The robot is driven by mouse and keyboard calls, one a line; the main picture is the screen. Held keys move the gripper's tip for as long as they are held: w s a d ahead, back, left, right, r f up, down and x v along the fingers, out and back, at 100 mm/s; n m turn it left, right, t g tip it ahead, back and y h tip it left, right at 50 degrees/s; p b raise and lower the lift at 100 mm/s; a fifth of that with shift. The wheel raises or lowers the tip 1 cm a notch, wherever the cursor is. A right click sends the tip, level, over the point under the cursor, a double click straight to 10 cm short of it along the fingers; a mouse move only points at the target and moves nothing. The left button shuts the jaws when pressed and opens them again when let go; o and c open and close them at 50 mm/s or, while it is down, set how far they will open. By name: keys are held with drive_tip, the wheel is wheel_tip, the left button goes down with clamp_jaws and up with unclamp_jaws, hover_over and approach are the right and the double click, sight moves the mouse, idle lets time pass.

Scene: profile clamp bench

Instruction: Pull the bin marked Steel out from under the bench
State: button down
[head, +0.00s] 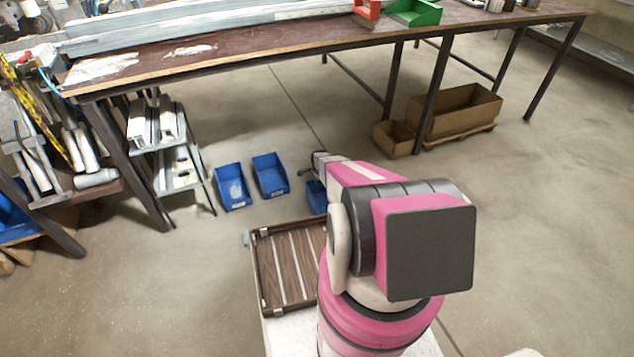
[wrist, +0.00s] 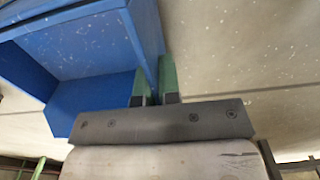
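Three blue bins stand on the floor by the bench: a left one (head: 232,188), a middle one (head: 270,175) and a right one (head: 316,196) mostly hidden behind my arm. Pale labels show on the fronts of the left and middle bins, too small to read. In the wrist view, a blue bin (wrist: 95,105) fills the upper left. My gripper (wrist: 156,85) has its green fingers close together, one on each side of the bin's right wall, with blue between them. It appears shut on that wall. No label shows in the wrist view.
The long bench (head: 300,42) stands above and behind the bins. A shelf rack (head: 160,135) with metal profiles is left of them. A brown slatted tray (head: 290,262) is beside my arm. Cardboard boxes (head: 455,112) sit under the bench at right. Floor at right is clear.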

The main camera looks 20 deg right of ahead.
drive_tip(key=shift+s, duration=0.1)
drive_tip(key=c, duration=1.2)
unclamp_jaws()
drive_tip(key=shift+c, duration=0.2)
wheel_tip(320, 180, up, 11)
